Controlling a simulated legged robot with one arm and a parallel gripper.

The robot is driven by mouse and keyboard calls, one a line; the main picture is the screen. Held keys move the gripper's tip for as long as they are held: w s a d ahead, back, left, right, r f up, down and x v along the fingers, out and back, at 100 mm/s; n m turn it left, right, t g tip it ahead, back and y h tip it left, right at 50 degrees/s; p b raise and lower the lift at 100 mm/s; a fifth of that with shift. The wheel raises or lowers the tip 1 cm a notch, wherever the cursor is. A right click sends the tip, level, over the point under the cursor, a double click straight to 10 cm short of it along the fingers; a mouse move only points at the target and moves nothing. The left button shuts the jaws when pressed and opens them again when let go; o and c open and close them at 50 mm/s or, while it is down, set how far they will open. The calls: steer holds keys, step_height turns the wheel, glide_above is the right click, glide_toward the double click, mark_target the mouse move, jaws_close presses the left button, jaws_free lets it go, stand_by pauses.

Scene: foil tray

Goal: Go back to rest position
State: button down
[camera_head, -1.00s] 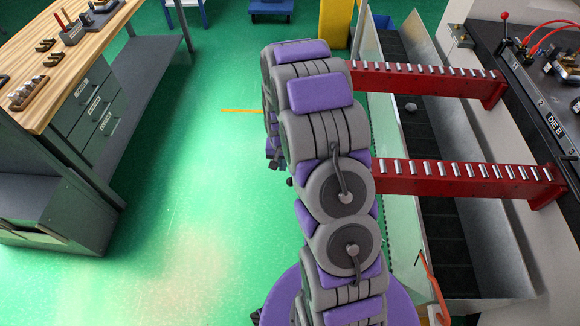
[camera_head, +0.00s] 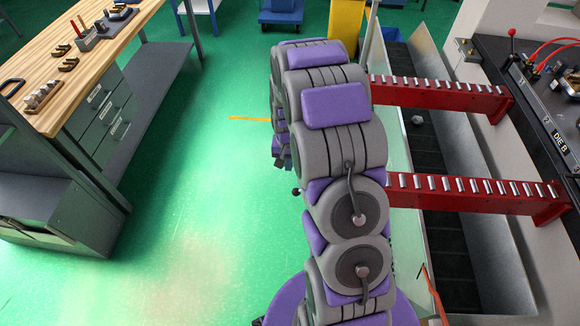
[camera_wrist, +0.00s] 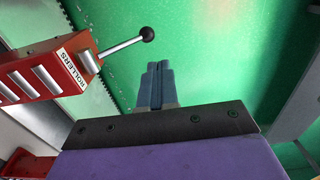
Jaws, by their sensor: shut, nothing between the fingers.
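My gripper (camera_wrist: 155,68) shows in the wrist view as two blue-grey fingers pressed together, with nothing between them. It hangs over the green floor (camera_wrist: 215,45). In the head view my purple and grey arm fills the middle and hides the gripper. In the wrist view a red roller arm (camera_wrist: 45,75) marked ROLLERS, with a black ball-ended lever (camera_wrist: 147,34), lies left of the fingers and apart from them.
Two red roller rails (camera_head: 440,93) (camera_head: 480,193) jut from the die bench (camera_head: 540,100) at right, close to my arm. A metal trough (camera_head: 440,150) runs below them. A wooden workbench (camera_head: 75,70) stands at left. Open green floor (camera_head: 200,190) lies between.

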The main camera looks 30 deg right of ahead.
steer(key=shift+r, duration=0.1)
steer(key=s+a+r+n, duration=0.2)
steer(key=s+a+r, duration=0.2)
steer(key=s+r, duration=0.3)
steer(key=s+a+r+n, duration=0.1)
steer(key=s+a+r, duration=0.4)
steer(key=r, duration=0.3)
steer(key=s+a+r+n+g, duration=0.1)
steer(key=s+r, duration=0.3)
steer(key=s, duration=0.6)
steer(key=s+a+r+n, duration=0.2)
steer(key=s+a+r, duration=0.2)
steer(key=s, duration=0.6)
steer(key=shift+s+a+n+g, duration=0.15)
steer(key=shift+n+g, duration=0.25)
